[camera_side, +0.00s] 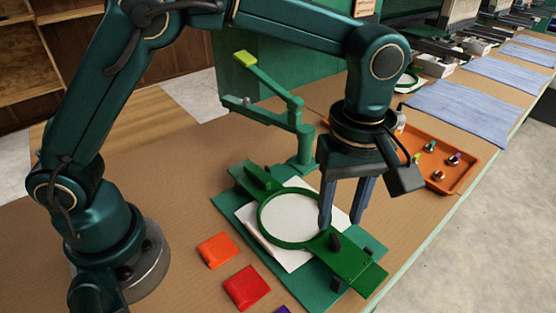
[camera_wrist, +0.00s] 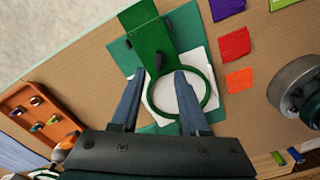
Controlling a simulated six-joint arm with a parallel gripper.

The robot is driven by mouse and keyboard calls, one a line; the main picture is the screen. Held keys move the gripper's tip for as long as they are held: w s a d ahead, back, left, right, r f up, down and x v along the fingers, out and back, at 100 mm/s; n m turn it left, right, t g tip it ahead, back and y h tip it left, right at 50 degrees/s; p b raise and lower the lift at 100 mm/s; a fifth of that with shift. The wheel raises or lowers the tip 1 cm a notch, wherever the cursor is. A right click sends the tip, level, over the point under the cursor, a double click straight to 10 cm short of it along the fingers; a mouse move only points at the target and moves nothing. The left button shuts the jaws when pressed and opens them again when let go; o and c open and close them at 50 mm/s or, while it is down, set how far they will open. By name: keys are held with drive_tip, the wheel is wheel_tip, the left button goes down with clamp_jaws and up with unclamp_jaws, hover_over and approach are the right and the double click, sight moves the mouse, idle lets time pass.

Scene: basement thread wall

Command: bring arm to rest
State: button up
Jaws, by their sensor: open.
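My gripper (camera_side: 342,205) hangs pointing down over the right part of a green embroidery hoop (camera_side: 262,226). Its two blue-grey fingers are apart with nothing between them, and they also show in the wrist view (camera_wrist: 157,85). The hoop holds white cloth (camera_side: 290,215) and sits on a green fixture plate (camera_side: 358,262) with dark knobs. In the wrist view the hoop (camera_wrist: 211,90) lies beyond and around the right finger's tip. I cannot tell how far the fingertips are above the hoop.
A green swing arm (camera_side: 303,140) with a yellow-green pad stands behind the hoop. An orange tray (camera_side: 457,178) with several small spools is at the right. Orange (camera_side: 217,250) and red (camera_side: 247,287) patches lie in front left. Blue cloths (camera_side: 465,108) and machines line the back right.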

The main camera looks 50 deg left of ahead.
drive_tip(key=shift+w+a+r, duration=0.2)
drive_tip(key=shift+r, duration=0.15)
drive_tip(key=s+a+r+t, duration=0.4)
drive_tip(key=a+r, duration=0.7)
drive_tip(key=s+a+f+m+t, duration=0.1)
drive_tip(key=s+a+f+m, duration=0.3)
drive_tip(key=s+m, duration=0.4)
drive_tip(key=f+m, duration=0.1)
drive_tip(key=m, duration=0.3)
drive_tip(key=shift+a+f+t, duration=0.2)
drive_tip(key=shift+a+t, duration=0.1)
drive_tip(key=shift+a, duration=0.1)
